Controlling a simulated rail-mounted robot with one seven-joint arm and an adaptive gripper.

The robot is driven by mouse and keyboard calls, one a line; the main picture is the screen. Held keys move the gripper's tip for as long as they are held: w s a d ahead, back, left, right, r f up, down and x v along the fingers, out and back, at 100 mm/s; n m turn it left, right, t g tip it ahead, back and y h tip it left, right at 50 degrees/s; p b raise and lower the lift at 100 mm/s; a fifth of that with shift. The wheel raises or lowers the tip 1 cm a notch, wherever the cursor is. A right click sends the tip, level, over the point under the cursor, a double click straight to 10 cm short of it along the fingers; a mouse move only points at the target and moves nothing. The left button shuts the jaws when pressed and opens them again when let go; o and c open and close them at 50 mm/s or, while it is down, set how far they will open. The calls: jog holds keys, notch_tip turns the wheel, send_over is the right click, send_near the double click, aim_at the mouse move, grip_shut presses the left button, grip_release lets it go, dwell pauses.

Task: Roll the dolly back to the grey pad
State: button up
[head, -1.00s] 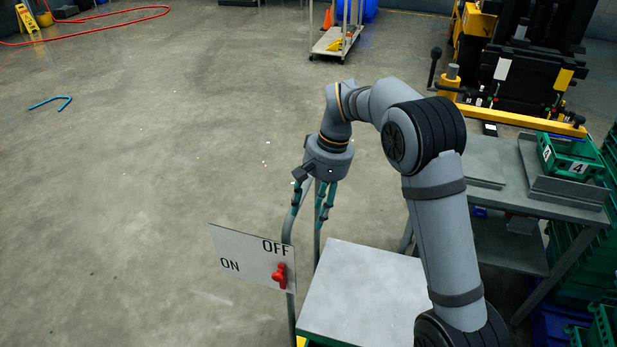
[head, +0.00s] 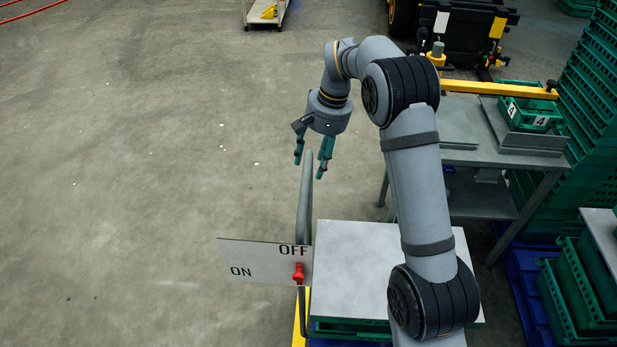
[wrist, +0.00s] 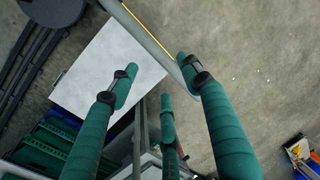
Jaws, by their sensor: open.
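The grey tube handle (head: 305,200) rises beside a pale grey flat top (head: 350,255); a yellow edge (head: 301,318) shows low beside it. I take these as the dolly's, though its base and wheels are mostly hidden. My gripper (head: 312,165) hangs near the handle's upper end, fingers spread and empty. In the wrist view, the handle (wrist: 150,35) runs slantwise past the open green fingers of my gripper (wrist: 158,70), close to the right fingertip; contact cannot be told. The flat top (wrist: 105,65) lies below. I cannot identify the grey pad for certain.
A panel marked ON and OFF (head: 258,263) has a red switch at OFF. A grey table (head: 470,125) with a green crate (head: 528,118) stands right of my arm. Stacked green crates (head: 595,100) line the right side. A wheeled cart (head: 267,12) stands far back. Floor left is open.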

aim_at(308, 184)
jog(key=f, duration=0.2)
jog(key=f+p, duration=0.1)
jog(key=f, duration=0.2)
jog(key=a+f, duration=0.1)
jog(key=f, duration=0.2)
jog(key=shift+a+f+p, duration=0.1)
jog(key=shift+f+p, duration=0.1)
jog(key=shift+p, duration=0.15)
jog(key=shift+c, duration=0.3)
jog(key=c, duration=1.1)
grip_shut()
